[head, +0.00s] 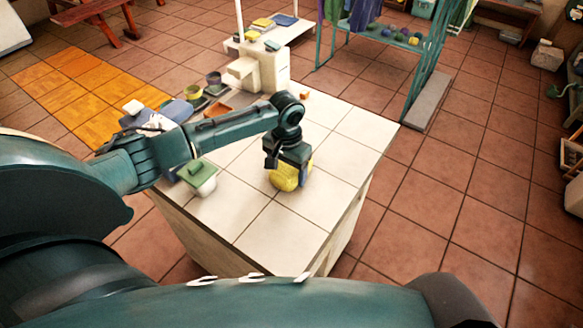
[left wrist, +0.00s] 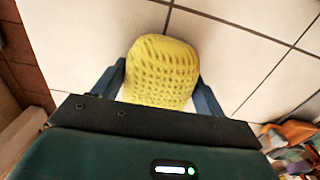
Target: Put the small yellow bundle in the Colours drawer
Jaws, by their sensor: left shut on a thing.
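The small yellow bundle (head: 287,178) is at the tiled counter top (head: 255,227), toward its right side. It has a knitted or woven surface in the left wrist view (left wrist: 161,70). My left gripper (head: 290,172) points down over it and is shut on it, with one finger on each side in the left wrist view (left wrist: 162,85). I cannot tell whether the bundle touches the tiles or is just above them. The Colours drawer cannot be made out in these views. My right gripper is not in view.
A white tub with a green block on top (head: 199,178) stands at the counter's left edge. Bowls, an orange tray (head: 217,114) and a white stepped block (head: 258,68) are at the back. A teal rack (head: 400,50) stands beyond. The counter's front is clear.

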